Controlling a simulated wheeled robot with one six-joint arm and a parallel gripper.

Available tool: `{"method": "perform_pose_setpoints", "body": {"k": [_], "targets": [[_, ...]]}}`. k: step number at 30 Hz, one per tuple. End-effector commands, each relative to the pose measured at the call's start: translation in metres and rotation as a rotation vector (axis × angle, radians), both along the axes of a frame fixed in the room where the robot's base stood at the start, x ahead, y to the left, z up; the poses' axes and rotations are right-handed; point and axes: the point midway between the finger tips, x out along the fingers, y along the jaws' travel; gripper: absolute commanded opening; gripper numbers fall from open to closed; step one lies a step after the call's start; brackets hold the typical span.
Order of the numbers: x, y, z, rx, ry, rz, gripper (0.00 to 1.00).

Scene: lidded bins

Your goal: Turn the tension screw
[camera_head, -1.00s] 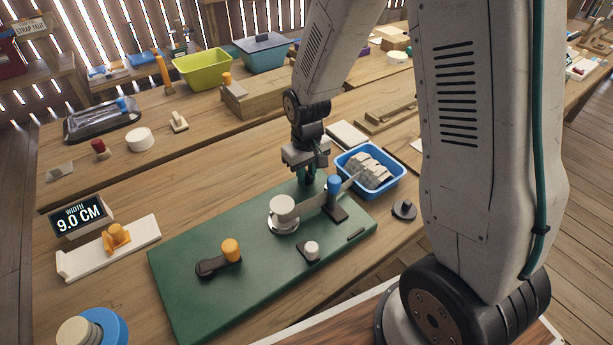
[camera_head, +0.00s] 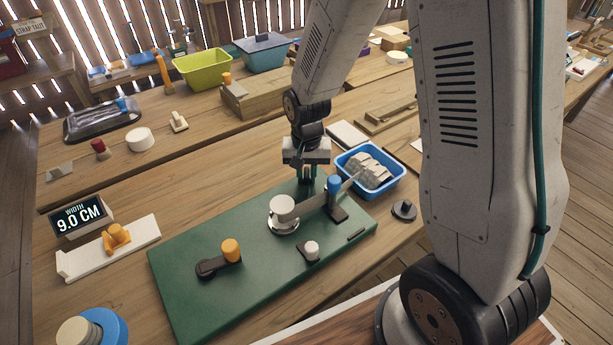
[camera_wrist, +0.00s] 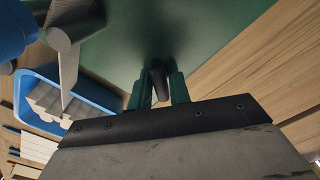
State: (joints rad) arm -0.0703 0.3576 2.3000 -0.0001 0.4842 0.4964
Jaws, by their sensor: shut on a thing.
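My gripper (camera_head: 306,178) points straight down at the far edge of the green board (camera_head: 215,303). In the wrist view its two green fingers (camera_wrist: 159,98) are shut on a small dark upright piece, seemingly the tension screw (camera_wrist: 157,72). The screw's lower end is in shadow, and in the head view the fingers hide it. A grey arm with a round white hub (camera_head: 283,208) lies on the board just in front of my gripper. A blue peg (camera_head: 334,188) stands at the arm's right.
A blue bin (camera_head: 398,184) of grey pieces stands close right of my gripper. An orange-knobbed lever (camera_head: 230,250) and a white knob (camera_head: 312,249) are on the board. A display (camera_head: 80,216) reads 9.0 CM. Bare wood lies left of the gripper.

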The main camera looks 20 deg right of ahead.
Motion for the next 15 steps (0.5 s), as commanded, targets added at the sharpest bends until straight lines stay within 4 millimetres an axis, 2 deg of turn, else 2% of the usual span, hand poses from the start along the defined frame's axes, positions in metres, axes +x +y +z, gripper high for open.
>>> {"method": "perform_pose_setpoints", "body": {"k": [3, 11, 15], "targets": [[0.0003, 0.0001, 0.0003, 0.000, 0.000, -0.074, 0.04], [0.0003, 0.0002, 0.0004, 0.000, -0.001, -0.085, 0.04], [0.0003, 0.0001, 0.0004, 0.000, -0.001, -0.198, 0.04]]}}
